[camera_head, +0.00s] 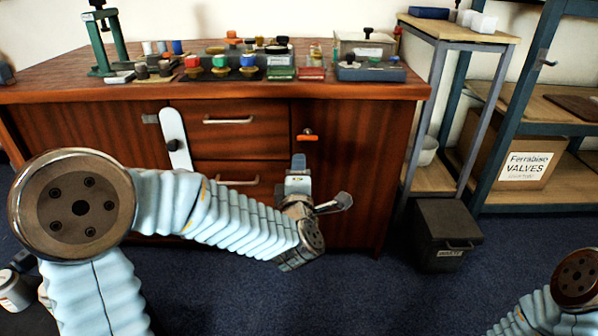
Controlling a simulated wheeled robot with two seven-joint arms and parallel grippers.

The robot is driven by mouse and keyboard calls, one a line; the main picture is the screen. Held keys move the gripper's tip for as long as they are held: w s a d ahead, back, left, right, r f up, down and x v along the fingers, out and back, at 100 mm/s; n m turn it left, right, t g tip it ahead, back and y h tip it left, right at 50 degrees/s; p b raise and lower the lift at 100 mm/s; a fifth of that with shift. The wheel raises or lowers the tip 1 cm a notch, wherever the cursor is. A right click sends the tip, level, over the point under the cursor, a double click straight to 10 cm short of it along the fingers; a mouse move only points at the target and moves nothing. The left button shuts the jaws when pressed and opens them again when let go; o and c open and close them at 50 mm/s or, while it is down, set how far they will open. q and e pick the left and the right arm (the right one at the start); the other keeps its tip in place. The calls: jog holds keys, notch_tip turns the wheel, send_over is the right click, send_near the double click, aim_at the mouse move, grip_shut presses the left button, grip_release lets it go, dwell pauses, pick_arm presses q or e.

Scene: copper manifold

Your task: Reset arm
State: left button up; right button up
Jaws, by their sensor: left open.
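My left arm comes in from the left and bends in front of the wooden cabinet. My left gripper (314,184) is in front of the cabinet's lower part, below the tabletop and apart from the things on it. Its jaws are open and I see nothing between them. My right arm shows only as a jointed piece in the bottom right corner; its gripper is out of view.
Coloured knobs (219,62), a green stand (103,40) and a grey box (370,72) are on top. A dark bin (446,236) stands right, beside shelving (503,110). Blue carpet (390,295) is clear in front.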

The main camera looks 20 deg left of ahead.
pick_arm(q)
jog(key=s+d+f+m+g+h, duration=0.2)
jog(key=f+m+g+h, duration=0.3)
jog(key=f, duration=0.8)
jog(key=s+d+f+m+g+h, duration=0.15)
jog(key=f+m, duration=0.45)
jog(key=f, duration=0.8)
jog(key=s+d+f+m+g+h, duration=0.2)
jog(key=s+f+m+g, duration=0.7)
jog(key=s+f, duration=0.95)
notch_tip(320, 180, up, 18)
jog(key=s+g+p, duration=0.1)
jog(key=s+p, duration=0.1)
jog(key=p, duration=1.5)
jog(key=shift+s+d+h, duration=0.3)
jog(key=shift+d+h, duration=0.05)
jog(key=shift+d, duration=0.05)
jog(key=shift+r, duration=0.1)
